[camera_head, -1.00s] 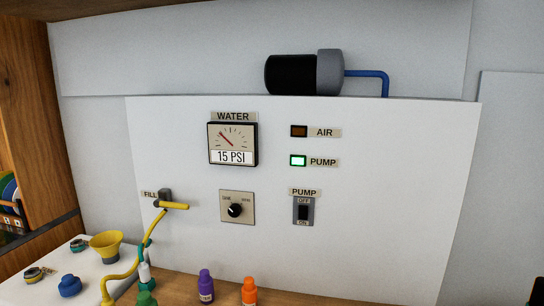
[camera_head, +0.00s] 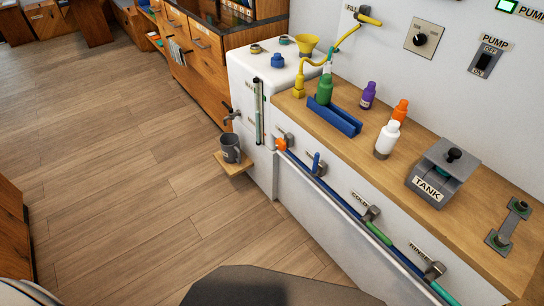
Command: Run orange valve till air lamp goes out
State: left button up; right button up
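An orange handle or fitting (camera_head: 281,144) sits at the far left end of the pipe along the counter's front, beside a grey labelled valve block (camera_head: 287,137). I take it for the orange valve; its exact setting is too small to tell. The air lamp is out of this view. The lit green pump lamp (camera_head: 507,6) shows at the top right, above the pump switch (camera_head: 486,58). Neither of my grippers is in view.
A grey mug (camera_head: 230,147) stands on a small wooden shelf (camera_head: 232,168) below a tap (camera_head: 232,117). Bottles, a blue rack (camera_head: 334,117) and a grey TANK box (camera_head: 442,170) stand on the counter. Open wooden floor (camera_head: 120,180) lies to the left.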

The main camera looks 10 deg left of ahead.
aim_at(280, 144)
jog(key=u, duration=0.2)
jog(key=i, duration=1.1)
jog(key=z, duration=0.2)
